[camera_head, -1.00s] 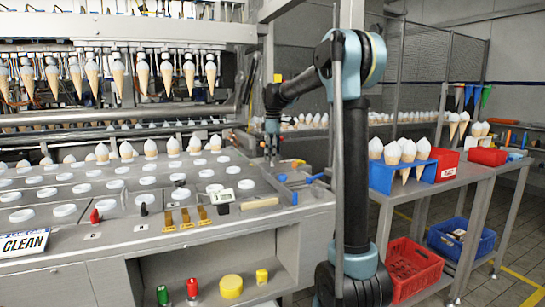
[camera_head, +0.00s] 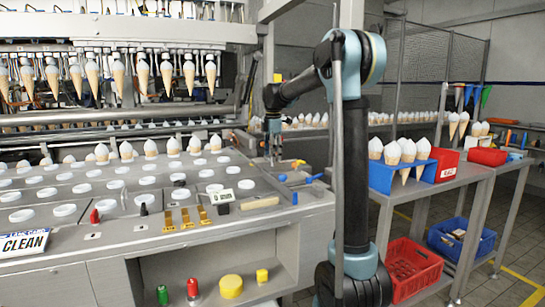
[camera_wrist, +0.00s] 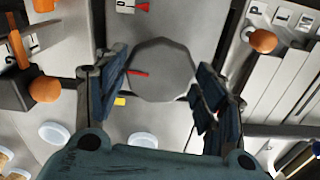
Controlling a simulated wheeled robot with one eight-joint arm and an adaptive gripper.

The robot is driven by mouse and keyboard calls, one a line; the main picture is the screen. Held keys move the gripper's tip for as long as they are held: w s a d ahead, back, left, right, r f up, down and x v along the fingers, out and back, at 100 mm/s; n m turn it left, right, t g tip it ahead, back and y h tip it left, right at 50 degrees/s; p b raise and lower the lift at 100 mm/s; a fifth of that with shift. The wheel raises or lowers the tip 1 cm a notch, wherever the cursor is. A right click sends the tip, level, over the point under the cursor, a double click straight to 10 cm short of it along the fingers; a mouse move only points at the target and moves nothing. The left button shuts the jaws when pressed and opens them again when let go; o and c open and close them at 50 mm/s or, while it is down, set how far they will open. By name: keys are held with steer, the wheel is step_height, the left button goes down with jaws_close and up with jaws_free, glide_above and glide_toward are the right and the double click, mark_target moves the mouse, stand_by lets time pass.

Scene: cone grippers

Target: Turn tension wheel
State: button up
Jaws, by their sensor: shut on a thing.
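The tension wheel (camera_wrist: 162,68) is a grey, many-sided disc in the upper middle of the wrist view. In the head view my gripper (camera_head: 273,150) points down at the right rear part of the machine's table. The wheel is too small and covered to make out there.
Orange knobs (camera_wrist: 263,41) stand on panels on both sides of the wheel. In the head view, white round caps (camera_head: 64,210) and upright cones (camera_head: 126,150) cover the table left of my gripper. A blue-handled lever (camera_head: 314,178) lies to its right.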

steer(key=shift+w+d, duration=0.1)
steer(key=shift+w, duration=0.05)
steer(key=o, duration=1)
steer(key=shift+o, duration=0.2)
step_height(320, 180, up, 12)
steer(key=shift+f, duration=0.1)
